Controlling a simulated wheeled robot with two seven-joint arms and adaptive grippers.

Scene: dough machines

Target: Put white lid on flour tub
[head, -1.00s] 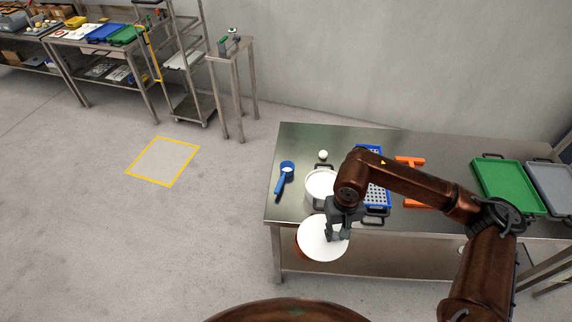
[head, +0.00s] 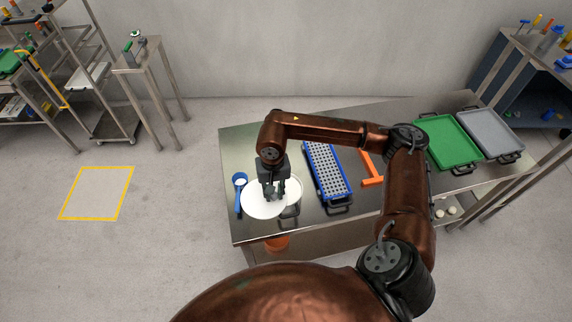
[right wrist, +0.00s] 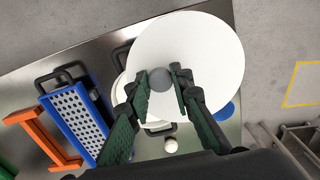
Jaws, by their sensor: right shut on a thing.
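The round white lid (head: 258,209) hangs from my right gripper (head: 273,194) near the table's left end. In the right wrist view the fingers (right wrist: 160,73) are shut on the lid's grey knob, and the white disc of the lid (right wrist: 205,48) spreads beyond them. The flour tub (head: 294,186) stands on the table, mostly hidden behind the lid and gripper; its right edge and a dark handle show. The lid overlaps the tub from the left and looks off-centre. I cannot tell whether they touch. My left gripper is not in view.
A blue scoop (head: 239,191) lies left of the lid. A blue perforated tray (head: 327,175), an orange tool (head: 371,168), a green tray (head: 447,140) and a grey tray (head: 489,134) lie to the right.

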